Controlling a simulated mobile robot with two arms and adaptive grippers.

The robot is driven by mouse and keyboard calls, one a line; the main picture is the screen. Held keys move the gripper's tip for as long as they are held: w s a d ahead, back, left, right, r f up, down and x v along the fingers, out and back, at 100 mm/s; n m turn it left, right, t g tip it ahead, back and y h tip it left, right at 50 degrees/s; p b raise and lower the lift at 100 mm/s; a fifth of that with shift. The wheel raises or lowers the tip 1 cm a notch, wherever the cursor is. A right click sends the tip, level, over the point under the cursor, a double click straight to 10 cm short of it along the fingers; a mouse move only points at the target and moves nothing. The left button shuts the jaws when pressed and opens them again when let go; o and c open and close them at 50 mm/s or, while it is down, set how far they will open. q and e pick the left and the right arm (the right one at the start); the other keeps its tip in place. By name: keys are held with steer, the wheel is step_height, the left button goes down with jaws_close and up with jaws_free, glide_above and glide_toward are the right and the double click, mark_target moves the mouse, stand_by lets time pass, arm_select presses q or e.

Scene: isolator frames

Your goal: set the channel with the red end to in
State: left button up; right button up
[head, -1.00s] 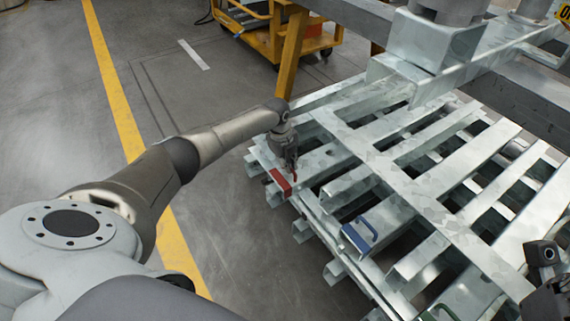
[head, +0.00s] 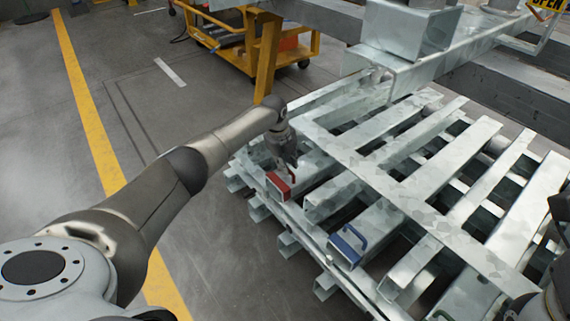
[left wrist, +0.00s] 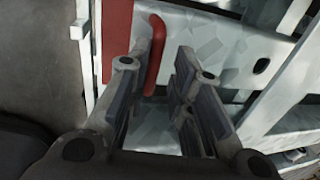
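The channel with the red end (head: 275,188) lies at the near left corner of the galvanised rack, its end about level with, or slightly outside, the neighbouring ends. A red handle (left wrist: 155,55) stands on it. My left gripper (head: 289,164) is over this end. In the left wrist view, its fingers (left wrist: 157,78) are apart on either side of the handle, which lies closer to the left finger. No grip on it shows. A blue-ended channel (head: 345,248) with a blue handle lies to the right. Dark parts at the right edge seem to be my right arm; its fingers cannot be made out.
A plain channel end (head: 315,208) lies between the red and blue ends. A heavy beam (head: 430,60) crosses above the rack's far side. A yellow post (head: 266,60) and cart (head: 225,38) stand behind. The floor to the left is clear.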

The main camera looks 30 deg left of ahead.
arm_select(q)
steer(key=shift+o, duration=0.9)
steer(key=shift+w+d, duration=0.1)
steer(key=v, duration=1.2)
